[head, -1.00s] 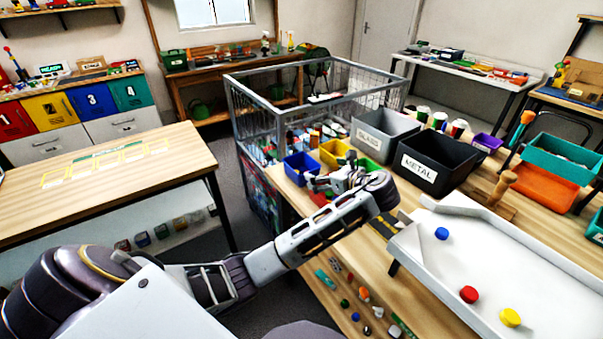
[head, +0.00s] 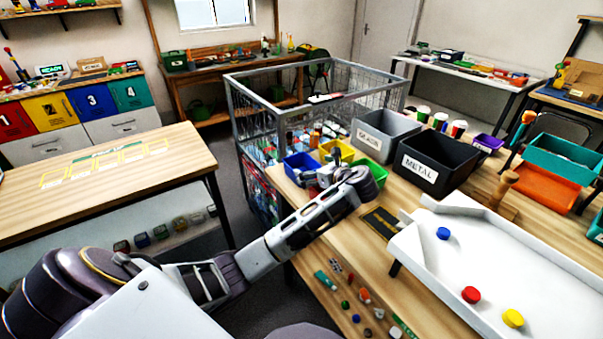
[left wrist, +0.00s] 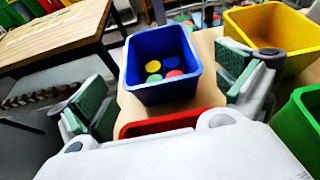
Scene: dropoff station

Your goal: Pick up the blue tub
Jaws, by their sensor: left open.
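The blue tub (head: 299,167) stands upright near the far left corner of the wooden table in the head view. In the left wrist view the blue tub (left wrist: 165,96) holds several coloured discs. My left gripper (head: 318,176) is just in front of the tub. In the left wrist view its two green-padded fingers (left wrist: 166,98) are spread wide, one towards each side of the tub, and I see no contact. My right gripper is not in view.
A red tub (left wrist: 158,124) sits close in front of the blue one. Yellow (left wrist: 285,32) and green (head: 372,171) tubs stand to the right. Black METAL (head: 437,164) and grey (head: 386,135) bins stand beyond. A wire cage (head: 238,100) borders the table's far side.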

